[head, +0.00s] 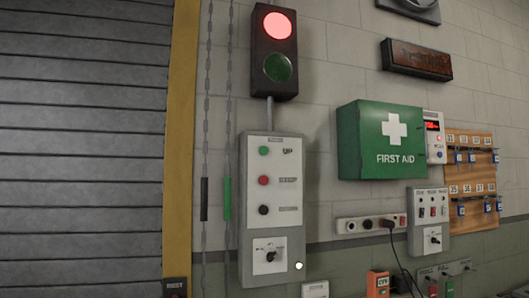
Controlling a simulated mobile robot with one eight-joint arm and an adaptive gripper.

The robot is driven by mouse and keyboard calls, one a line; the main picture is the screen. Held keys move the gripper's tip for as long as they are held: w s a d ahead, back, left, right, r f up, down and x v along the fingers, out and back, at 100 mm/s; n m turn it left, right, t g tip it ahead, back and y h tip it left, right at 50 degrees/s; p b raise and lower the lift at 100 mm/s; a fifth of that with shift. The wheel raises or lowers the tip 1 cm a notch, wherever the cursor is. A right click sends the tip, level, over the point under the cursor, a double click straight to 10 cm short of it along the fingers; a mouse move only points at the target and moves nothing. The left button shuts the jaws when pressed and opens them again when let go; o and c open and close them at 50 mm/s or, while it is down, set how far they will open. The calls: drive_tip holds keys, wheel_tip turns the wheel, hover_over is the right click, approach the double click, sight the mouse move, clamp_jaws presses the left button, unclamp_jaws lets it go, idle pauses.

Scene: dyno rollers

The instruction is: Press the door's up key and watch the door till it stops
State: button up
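The grey slatted roller door (80,150) fills the left of the head view, and its slats cover all of the opening that shows. A grey control panel (248,225) hangs on the wall right of the door's yellow frame. It has a green key (263,151) on top, a red key (263,180) in the middle and a black key (263,210) below. My gripper is not in view.
Above the panel, a signal light (274,92) has its red lamp lit and green dark. Two chains (207,120) hang between frame and panel, with black and green sleeves. To the right are a first aid box (358,150), a power strip (355,225) with a cable, and key boards (470,140).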

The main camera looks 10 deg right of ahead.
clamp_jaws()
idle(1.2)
